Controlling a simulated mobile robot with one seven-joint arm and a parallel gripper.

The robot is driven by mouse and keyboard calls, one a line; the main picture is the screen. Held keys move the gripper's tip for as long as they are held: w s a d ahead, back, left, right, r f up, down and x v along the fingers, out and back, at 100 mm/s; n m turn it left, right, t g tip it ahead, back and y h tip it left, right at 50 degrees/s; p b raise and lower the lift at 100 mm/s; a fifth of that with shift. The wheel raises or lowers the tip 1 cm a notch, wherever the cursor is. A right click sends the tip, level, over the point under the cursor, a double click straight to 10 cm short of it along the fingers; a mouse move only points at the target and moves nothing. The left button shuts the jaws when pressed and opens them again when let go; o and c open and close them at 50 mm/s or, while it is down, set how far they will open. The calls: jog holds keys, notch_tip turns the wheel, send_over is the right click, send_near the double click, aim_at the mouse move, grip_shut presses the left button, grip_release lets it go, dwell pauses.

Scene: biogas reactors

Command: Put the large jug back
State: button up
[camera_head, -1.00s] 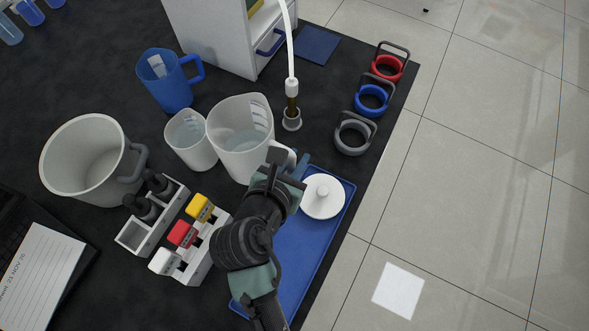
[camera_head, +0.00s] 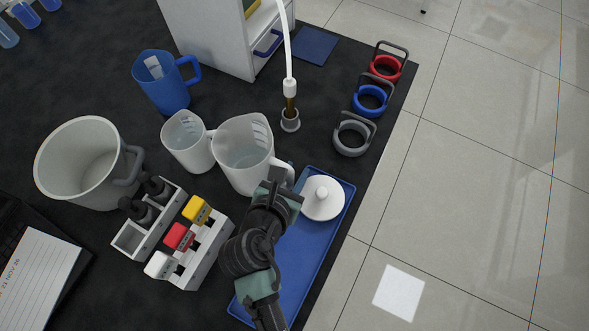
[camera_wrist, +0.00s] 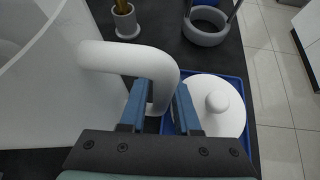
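The large jug (camera_head: 240,158) is white and translucent, with a handle on its right side. It stands upright over the black bench, right of a smaller white jug (camera_head: 187,142); whether its base touches the bench is hidden. My gripper (camera_head: 284,178) is at its handle. In the wrist view, the blue fingers (camera_wrist: 160,100) lie on both sides of the white handle (camera_wrist: 125,58) and grip its lower part. The jug's wall (camera_wrist: 45,95) fills the left of that view.
A blue tray (camera_head: 305,255) with a white lid (camera_head: 322,198) is close on the right. A probe stands in a grey holder (camera_head: 290,121) behind the jug. A blue jug (camera_head: 164,88), a bucket (camera_head: 78,165) and a rack with coloured blocks (camera_head: 190,245) stand left. Ring clamps (camera_head: 352,138) line the right edge.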

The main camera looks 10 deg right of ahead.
aim_at(259, 166)
jog(key=shift+o, duration=0.9)
jog(key=shift+r, duration=0.2)
jog(key=v, duration=1.2)
jog(key=shift+p, duration=0.4)
